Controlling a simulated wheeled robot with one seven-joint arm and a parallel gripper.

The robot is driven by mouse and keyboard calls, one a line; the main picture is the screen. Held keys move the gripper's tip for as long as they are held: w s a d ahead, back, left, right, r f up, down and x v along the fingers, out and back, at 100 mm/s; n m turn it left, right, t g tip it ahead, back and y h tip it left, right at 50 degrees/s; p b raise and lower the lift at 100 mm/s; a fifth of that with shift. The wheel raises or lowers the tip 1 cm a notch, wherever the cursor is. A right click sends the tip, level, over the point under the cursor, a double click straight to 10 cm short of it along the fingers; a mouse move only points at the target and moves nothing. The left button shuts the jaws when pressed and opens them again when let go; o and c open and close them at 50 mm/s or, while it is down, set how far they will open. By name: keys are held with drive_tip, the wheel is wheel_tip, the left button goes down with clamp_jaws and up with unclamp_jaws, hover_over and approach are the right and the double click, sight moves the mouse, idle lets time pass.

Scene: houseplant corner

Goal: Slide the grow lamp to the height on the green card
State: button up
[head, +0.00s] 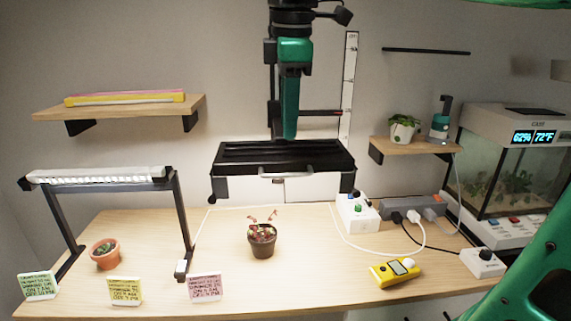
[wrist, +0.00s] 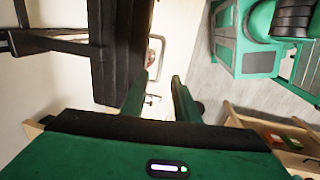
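The grow lamp, a wide black panel (head: 232,158) with a pale front handle (head: 286,178), hangs above the table at mid picture. A white height scale (head: 350,70) stands on the wall behind it, with a dark and reddish bar reaching toward it. The green card (head: 38,286) stands at the table's front left; its writing is too small to read surely. My gripper (head: 289,137) is above the lamp in the head view. In the wrist view, my gripper (wrist: 160,77) is open, its green fingers apart, with the lamp's dark body (wrist: 120,45) and handle (wrist: 156,50) beyond them.
A potted plant (head: 262,243) stands below the lamp. A lit white lamp on a stand (head: 95,175), yellow card (head: 126,290) and pink card (head: 205,287) are left. A yellow meter (head: 394,271), power strip (head: 412,207) and fish tank (head: 515,165) are right.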

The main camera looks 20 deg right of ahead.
sight(287, 174)
drive_tip(key=f, duration=0.3)
drive_tip(key=w+f, duration=0.1)
drive_tip(key=f, duration=0.6)
drive_tip(key=shift+w+d+f, duration=0.2)
drive_tip(key=shift+w+d, duration=0.15)
drive_tip(key=shift+w, duration=0.05)
clamp_jaws()
